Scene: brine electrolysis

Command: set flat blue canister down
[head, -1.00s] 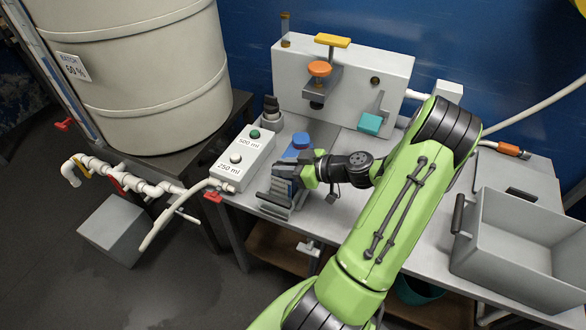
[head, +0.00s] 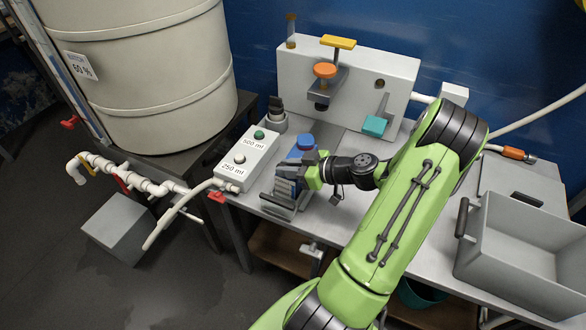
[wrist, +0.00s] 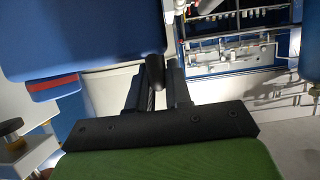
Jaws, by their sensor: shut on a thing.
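The flat blue canister (head: 294,153) shows in the head view as a blue body with a blue cap, above the left part of the bench and partly hidden behind my gripper. My gripper (head: 293,168) is shut on it. In the wrist view a broad, flat blue face (wrist: 85,35) fills the upper left, close to my gripper fingers (wrist: 153,75). The canister's underside is hidden, so I cannot tell whether it touches the bench.
A grey slotted unit (head: 283,193) stands at the bench's front edge below my gripper. A white box with 500 ml and 250 ml buttons (head: 247,157) is close on the left. A grey tray (head: 515,260) is at the right. The bench middle (head: 330,222) has free room.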

